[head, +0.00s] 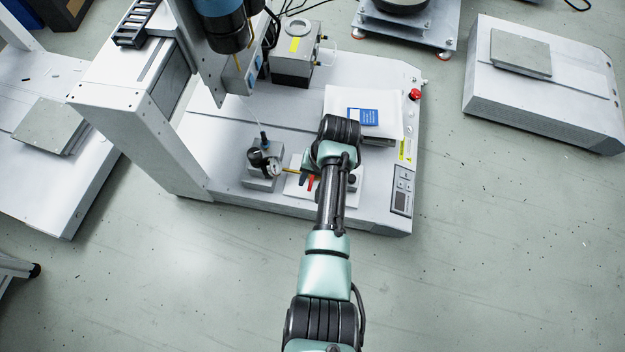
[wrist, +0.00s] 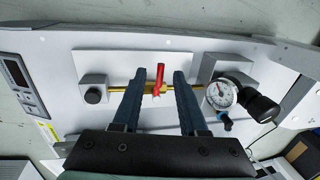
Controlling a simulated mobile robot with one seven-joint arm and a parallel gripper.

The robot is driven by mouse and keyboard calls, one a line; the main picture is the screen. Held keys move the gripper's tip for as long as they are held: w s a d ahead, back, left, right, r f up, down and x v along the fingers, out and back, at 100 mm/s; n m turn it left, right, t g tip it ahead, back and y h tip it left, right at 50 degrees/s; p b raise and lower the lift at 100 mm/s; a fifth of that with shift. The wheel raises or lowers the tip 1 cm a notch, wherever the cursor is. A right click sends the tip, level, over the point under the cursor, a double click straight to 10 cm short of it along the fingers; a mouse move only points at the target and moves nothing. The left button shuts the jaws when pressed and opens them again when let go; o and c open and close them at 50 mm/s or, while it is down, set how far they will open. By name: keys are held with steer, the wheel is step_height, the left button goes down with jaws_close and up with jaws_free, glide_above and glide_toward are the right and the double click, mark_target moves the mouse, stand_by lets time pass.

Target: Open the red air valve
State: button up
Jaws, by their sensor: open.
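The red air valve has a slim red lever (wrist: 159,76) on a brass pipe (wrist: 148,88). In the wrist view the lever stands across the pipe, pointing up the picture. My gripper (wrist: 159,73) is open, with one finger on each side of the lever and a visible gap to both. I cannot tell how far the fingertips are above the pipe. In the head view a small red part of the valve (head: 310,184) shows beside my arm, which hides the rest and most of the gripper.
A pressure gauge (wrist: 220,94) and black regulator knob (wrist: 262,107) are right of the valve. A block with a black button (wrist: 93,95) is left. A control panel (head: 402,190) and red emergency button (head: 415,95) are on the bench's right side. The gantry column (head: 140,130) stands left.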

steer(key=shift+c, duration=0.2)
jaws_close()
